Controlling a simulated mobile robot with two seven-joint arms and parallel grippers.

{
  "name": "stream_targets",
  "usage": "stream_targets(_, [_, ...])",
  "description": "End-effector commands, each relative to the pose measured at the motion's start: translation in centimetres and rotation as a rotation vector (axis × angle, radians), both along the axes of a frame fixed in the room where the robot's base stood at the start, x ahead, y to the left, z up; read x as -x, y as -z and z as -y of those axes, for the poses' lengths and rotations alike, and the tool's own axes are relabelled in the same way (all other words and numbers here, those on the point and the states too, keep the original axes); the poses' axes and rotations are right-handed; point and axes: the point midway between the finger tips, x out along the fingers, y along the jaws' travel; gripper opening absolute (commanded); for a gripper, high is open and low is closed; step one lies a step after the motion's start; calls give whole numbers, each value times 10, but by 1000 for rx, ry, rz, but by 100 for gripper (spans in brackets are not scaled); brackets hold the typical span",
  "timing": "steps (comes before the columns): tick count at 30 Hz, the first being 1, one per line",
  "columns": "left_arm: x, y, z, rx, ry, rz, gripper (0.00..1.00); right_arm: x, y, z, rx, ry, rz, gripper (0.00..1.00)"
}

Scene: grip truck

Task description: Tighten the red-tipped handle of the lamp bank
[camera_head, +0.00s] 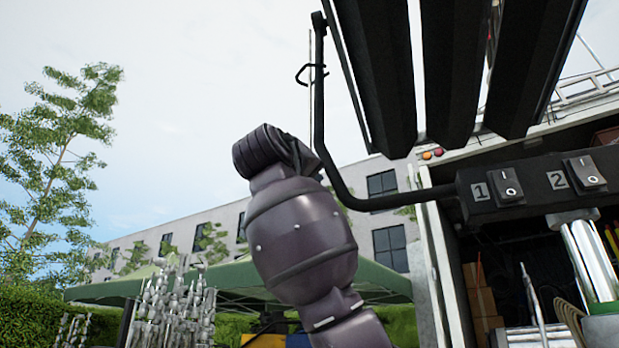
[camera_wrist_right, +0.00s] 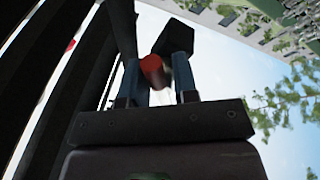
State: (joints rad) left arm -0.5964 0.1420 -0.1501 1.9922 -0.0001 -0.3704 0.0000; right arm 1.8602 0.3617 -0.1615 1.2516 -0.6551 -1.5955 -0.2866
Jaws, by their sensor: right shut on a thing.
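The lamp bank shows in the head view as dark panels (camera_head: 455,70) at the upper right, held by a thin black bracket. In the right wrist view, the handle's red tip (camera_wrist_right: 152,68) sits between the two blue fingers of my right gripper (camera_wrist_right: 157,64), which is shut on it. A black block (camera_wrist_right: 176,38) is just beyond the fingertips. The handle's shaft is mostly hidden. In the head view my right arm rises in the middle, but its gripper cannot be made out. My left gripper is in neither view.
A black switch box (camera_head: 540,185) marked 1 and 2 is below the panels, on a silver post (camera_head: 588,255). The open truck (camera_head: 445,270) stands behind it. Green canopies (camera_head: 235,285) and a tree are farther back. Open sky is at the left.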

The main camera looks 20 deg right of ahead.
Motion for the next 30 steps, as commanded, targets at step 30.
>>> stream_targets(30, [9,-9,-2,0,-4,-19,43,-7,3,-8,-412,0,320,4])
